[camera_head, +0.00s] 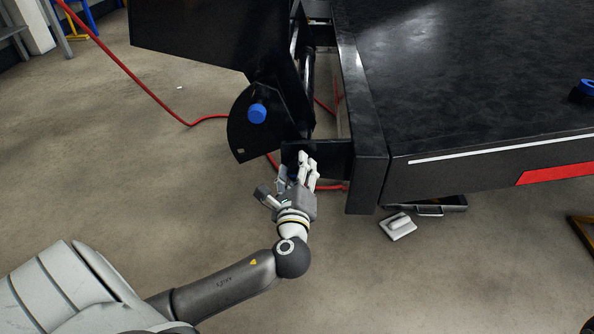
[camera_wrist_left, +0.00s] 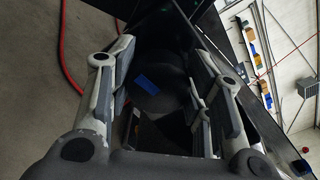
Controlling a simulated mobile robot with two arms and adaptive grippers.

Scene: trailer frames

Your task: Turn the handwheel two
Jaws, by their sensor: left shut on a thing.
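My left gripper (camera_head: 298,172) reaches up from the bottom to the end of a black frame bar beside the trailer's corner. Its fingers are closed around a dark part that they mostly hide. A bit of blue shows between them. In the left wrist view the fingers of my left gripper (camera_wrist_left: 165,85) stand on both sides of a dark rounded part with a blue patch (camera_wrist_left: 146,82). I cannot tell for sure whether this is a handwheel. A blue knob (camera_head: 257,113) sits on a black curved plate above and left of the hand, apart from it. My right gripper is out of view.
The black trailer bed (camera_head: 450,70) fills the right side. A blue round part (camera_head: 585,90) sits at its right edge. A red hose (camera_head: 150,95) runs across the floor behind the plate. A pale block (camera_head: 398,226) lies below the bed. The floor at left is clear.

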